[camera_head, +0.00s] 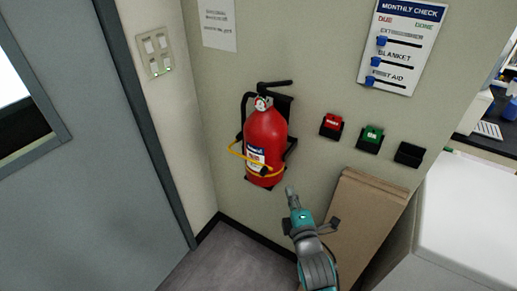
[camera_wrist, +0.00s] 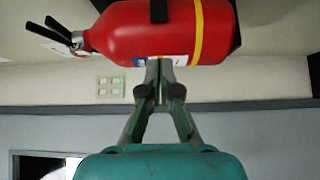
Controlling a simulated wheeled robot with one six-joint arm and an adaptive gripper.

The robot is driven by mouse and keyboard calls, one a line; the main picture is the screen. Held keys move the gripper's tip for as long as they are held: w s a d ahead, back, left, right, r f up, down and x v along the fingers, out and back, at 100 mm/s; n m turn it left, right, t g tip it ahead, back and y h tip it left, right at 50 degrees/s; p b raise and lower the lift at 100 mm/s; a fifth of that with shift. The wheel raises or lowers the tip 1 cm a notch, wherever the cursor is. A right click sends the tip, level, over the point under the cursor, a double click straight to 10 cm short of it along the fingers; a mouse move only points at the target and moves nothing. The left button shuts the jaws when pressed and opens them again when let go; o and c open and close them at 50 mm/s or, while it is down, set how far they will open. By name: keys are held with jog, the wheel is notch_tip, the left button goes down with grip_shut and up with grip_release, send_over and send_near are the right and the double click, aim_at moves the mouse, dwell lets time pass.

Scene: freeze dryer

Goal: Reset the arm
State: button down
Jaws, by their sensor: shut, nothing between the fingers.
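My gripper (camera_head: 291,191) shows in the camera_head view at the end of my teal and grey arm, low and right of the red fire extinguisher (camera_head: 266,140). In the camera_wrist view my gripper (camera_wrist: 159,64) has its fingertips together and empty. There the extinguisher (camera_wrist: 150,32) fills the top of the picture, lying across it, just beyond the fingertips. It hangs on the wall in a black bracket with a yellow band around it. I cannot tell whether the fingertips touch it.
Red (camera_head: 332,125) and green (camera_head: 370,137) buttons and a black box (camera_head: 409,154) sit on the wall at the right. A checklist board (camera_head: 402,45) hangs above. Brown panels (camera_head: 365,215) lean below. A grey door (camera_head: 85,150) stands left, and a white counter (camera_head: 470,215) stands right.

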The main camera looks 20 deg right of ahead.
jog(key=s+a+f+m+g+y, duration=0.1)
jog(key=s+a+f+m, duration=0.2)
jog(key=s, duration=0.7)
jog(key=s+a+f+m+y, duration=0.1)
jog(key=s+f+m, duration=0.35)
jog(key=s, duration=0.65)
jog(key=s+a+r+m+g, duration=0.1)
jog(key=s+m, duration=0.3)
jog(key=s, duration=0.6)
jog(key=s+a+r+m+g, duration=0.1)
jog(key=s+r+m, duration=0.2)
jog(key=s, duration=0.8)
jog(key=shift+r+m+y, duration=0.15)
jog(key=shift+m+y, duration=0.25)
jog(key=shift+m, duration=0.45)
